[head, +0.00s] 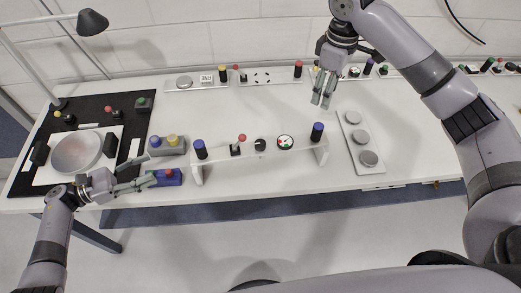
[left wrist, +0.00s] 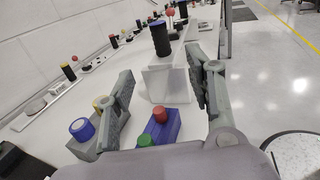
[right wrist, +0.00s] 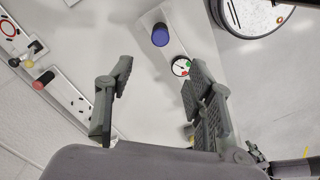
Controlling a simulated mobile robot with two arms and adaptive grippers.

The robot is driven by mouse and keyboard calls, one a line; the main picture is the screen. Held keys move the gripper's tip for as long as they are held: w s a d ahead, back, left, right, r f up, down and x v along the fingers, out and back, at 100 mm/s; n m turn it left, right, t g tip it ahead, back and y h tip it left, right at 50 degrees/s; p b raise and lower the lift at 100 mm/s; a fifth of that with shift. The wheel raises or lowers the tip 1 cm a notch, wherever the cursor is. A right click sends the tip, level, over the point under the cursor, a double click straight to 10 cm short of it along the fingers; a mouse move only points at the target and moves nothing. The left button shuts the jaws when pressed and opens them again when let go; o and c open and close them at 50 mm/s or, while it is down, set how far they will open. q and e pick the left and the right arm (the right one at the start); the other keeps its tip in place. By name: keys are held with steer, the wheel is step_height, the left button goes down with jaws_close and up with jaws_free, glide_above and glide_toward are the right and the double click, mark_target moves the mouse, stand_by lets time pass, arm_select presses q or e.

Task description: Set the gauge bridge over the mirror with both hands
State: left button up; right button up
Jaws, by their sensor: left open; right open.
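The gauge bridge (head: 270,156) is a white beam standing on end legs, with a blue-topped black knob at each end and a dial between them. It stands mid-table, right of the round mirror (head: 75,152), which lies in a fixture on the black mat. My left gripper (head: 143,174) is open and empty, left of the bridge; its left wrist view shows the bridge's end (left wrist: 168,80) ahead between the fingers. My right gripper (head: 321,102) is open and empty above the table, behind the bridge's right end. The right wrist view shows the bridge (right wrist: 165,55) partly hidden by a finger.
A purple button box (head: 168,178) is close by my left fingers, with a grey button box (head: 167,146) behind it. A white plate with several grey discs (head: 361,141) lies right of the bridge. Strips with knobs line the wall. A lamp (head: 92,22) overhangs the back left.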

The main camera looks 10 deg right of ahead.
mark_target(201, 148)
arm_select(q)
steer(key=x, duration=1.7)
arm_select(e)
step_height(201, 148, down, 17)
steer(key=shift+r, duration=0.1)
arm_select(q)
steer(key=shift+c, duration=0.4)
arm_select(e)
steer(key=shift+c, duration=0.4)
arm_select(q)
jaws_close()
arm_select(e)
jaws_close()
arm_select(q)
steer(key=shift+r, duration=0.1)
